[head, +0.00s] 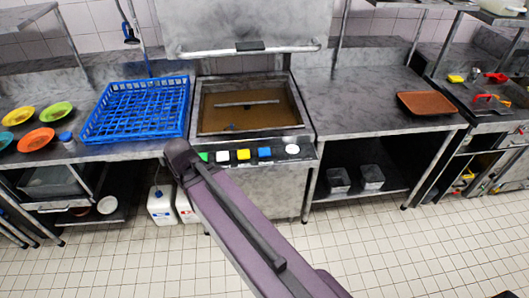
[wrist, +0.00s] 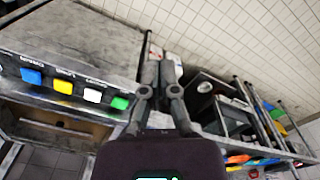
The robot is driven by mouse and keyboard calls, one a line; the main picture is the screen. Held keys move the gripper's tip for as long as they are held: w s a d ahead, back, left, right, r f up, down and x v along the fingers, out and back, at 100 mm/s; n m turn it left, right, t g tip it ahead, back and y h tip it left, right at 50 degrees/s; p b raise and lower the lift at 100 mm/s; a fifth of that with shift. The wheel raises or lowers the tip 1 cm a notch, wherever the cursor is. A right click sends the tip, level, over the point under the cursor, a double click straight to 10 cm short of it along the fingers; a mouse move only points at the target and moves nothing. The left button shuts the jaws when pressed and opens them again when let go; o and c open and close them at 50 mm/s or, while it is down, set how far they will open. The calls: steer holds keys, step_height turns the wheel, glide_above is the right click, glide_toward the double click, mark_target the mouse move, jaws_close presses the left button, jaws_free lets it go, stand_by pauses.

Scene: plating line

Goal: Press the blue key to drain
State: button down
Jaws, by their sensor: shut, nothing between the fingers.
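The blue key (head: 264,152) is on the front panel of the dishwasher, right of the yellow key (head: 243,153), the white key (head: 222,155) and the green key (head: 203,156). In the wrist view the blue key (wrist: 31,75) is at the far left of the row, and the green key (wrist: 119,102) is closest to my gripper (wrist: 159,72). My gripper is shut and empty, beyond the green end of the row and apart from the blue key. In the head view my arm hides the fingers. The open basin (head: 199,112) holds brown water.
A round white knob (head: 292,149) sits right of the blue key. The hood (head: 240,25) is raised above the basin. A blue rack (head: 135,108) and coloured plates stand on the left counter. A brown tray (head: 426,103) lies on the right counter. The floor in front is clear.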

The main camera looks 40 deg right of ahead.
steer(key=shift+w, duration=0.1)
steer(key=m+t+b, duration=0.8)
steer(key=t+b, duration=0.1)
steer(key=b, duration=0.6)
glide_above(265, 152)
step_height(265, 152, down, 9)
steer(key=shift+f+y, duration=0.15)
steer(key=shift+y, duration=0.15)
steer(key=shift+f, duration=0.15)
step_height(265, 152, down, 8)
steer(key=b, duration=0.8)
steer(key=shift+f+b, duration=0.25)
steer(key=shift+b, duration=0.1)
